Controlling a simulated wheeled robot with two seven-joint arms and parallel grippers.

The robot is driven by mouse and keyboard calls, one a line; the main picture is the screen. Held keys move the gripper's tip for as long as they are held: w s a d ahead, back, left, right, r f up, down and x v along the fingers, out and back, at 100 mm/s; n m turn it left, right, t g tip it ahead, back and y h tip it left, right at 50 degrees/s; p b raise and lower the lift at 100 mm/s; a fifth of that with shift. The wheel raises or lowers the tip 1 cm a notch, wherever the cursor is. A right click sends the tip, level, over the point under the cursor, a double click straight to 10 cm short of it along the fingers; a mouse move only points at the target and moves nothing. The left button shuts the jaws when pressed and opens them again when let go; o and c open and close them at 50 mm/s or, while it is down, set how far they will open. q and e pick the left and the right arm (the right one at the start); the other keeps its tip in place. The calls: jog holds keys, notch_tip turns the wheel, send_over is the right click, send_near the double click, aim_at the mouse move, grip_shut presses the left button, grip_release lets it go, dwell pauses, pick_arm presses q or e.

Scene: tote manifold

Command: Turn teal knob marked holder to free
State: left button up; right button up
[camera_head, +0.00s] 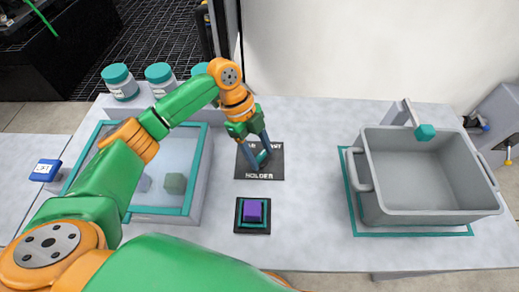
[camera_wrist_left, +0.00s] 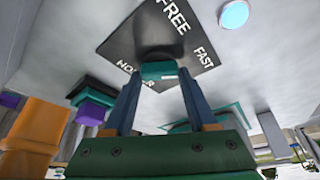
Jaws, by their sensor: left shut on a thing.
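The teal knob (camera_wrist_left: 158,71) sits on a dark square plate (camera_wrist_left: 118,45) marked FREE, FAST and HOLDER in the left wrist view. In the head view the plate (camera_head: 272,172) lies flat on the table with HOLDER along its near edge, and its upper lettering is partly covered by my gripper. My left gripper (camera_head: 260,157) reaches down from above. Its two blue-grey fingers, also in the left wrist view (camera_wrist_left: 157,84), are shut on the knob from both sides. Which mark the knob points to cannot be told. My right gripper is not in view.
A purple block (camera_head: 254,211) sits on a dark pad nearer me. A teal-rimmed tray (camera_head: 188,180) stands left, with several teal-lidded jars (camera_head: 120,82) behind it. A grey tote (camera_head: 432,213) stands right, with a teal-ended lever (camera_head: 425,132) at its back edge.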

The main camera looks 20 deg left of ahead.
pick_arm(q)
jog(key=n+t+p, duration=0.1)
jog(key=n+p, duration=0.2)
jog(key=p, duration=0.2)
jog(key=n+t+p, duration=0.1)
jog(key=n+p, duration=0.3)
jog(key=p, duration=0.1)
jog(key=n+t+p, duration=0.1)
jog(key=n+p, duration=0.2)
jog(key=p, duration=0.2)
jog(key=shift+s+r+n+t+y, duration=0.1)
jog(key=shift+r+n+t+y, duration=0.2)
jog(key=shift+t, duration=0.1)
jog(key=n+p, duration=0.2)
jog(key=p, duration=0.1)
jog(key=shift+f+n+t+y, duration=0.2)
jog(key=shift+n+t+y, duration=0.1)
jog(key=shift+t, duration=0.1)
jog(key=shift+n, duration=0.3)
jog(key=shift+f, duration=0.1)
jog(key=o, duration=1.4)
jog(key=shift+c, duration=0.2)
